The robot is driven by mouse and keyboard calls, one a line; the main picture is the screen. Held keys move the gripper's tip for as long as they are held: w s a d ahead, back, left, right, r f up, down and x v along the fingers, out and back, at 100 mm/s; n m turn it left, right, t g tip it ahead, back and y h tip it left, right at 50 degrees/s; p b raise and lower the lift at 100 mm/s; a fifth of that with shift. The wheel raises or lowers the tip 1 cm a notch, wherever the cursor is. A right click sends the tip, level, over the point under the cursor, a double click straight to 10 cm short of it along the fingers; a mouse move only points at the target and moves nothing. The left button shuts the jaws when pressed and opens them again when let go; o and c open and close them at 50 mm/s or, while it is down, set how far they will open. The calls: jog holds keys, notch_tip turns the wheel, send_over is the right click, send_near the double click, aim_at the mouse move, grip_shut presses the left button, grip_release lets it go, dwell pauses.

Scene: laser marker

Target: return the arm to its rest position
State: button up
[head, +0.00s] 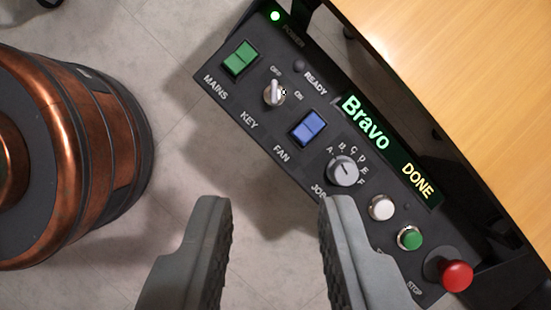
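My gripper (276,215) shows at the bottom of the head view. Its two grey fingers are wide apart with nothing between them, only floor showing in the gap. The right finger overlaps the lower edge of the control panel (225,100) in the picture and hides part of the JOB label. I cannot tell whether it touches the panel. The display (365,125) reads "Bravo" and "DONE" in lit letters.
The panel carries a green MAINS switch (240,58), key (274,93), blue FAN switch (308,128), job knob (343,170), white button (382,207), green button (409,238) and red STOP button (456,275). A wooden tabletop (460,70) is right; a copper-black drum (95,150) is left.

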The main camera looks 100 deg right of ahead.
jog(key=s+a+r+m+t+h, duration=0.2)
jog(key=s+r+m+t, duration=0.2)
jog(key=s+r, duration=0.4)
jog(key=s+a+r+m+t+h, duration=0.2)
jog(key=s+r+m+t, duration=0.25)
jog(key=s+r, duration=0.4)
jog(key=s+a+r+m+t, duration=0.1)
jog(key=s+r+m+t, duration=0.3)
jog(key=s, duration=0.6)
jog(key=s+a+r+m+t, duration=0.2)
jog(key=s+r+m+t, duration=0.1)
jog(key=s, duration=0.7)
jog(key=shift+s+r+m+t, duration=0.3)
jog(key=shift+r+m+t, duration=0.15)
jog(key=shift+t, duration=0.2)
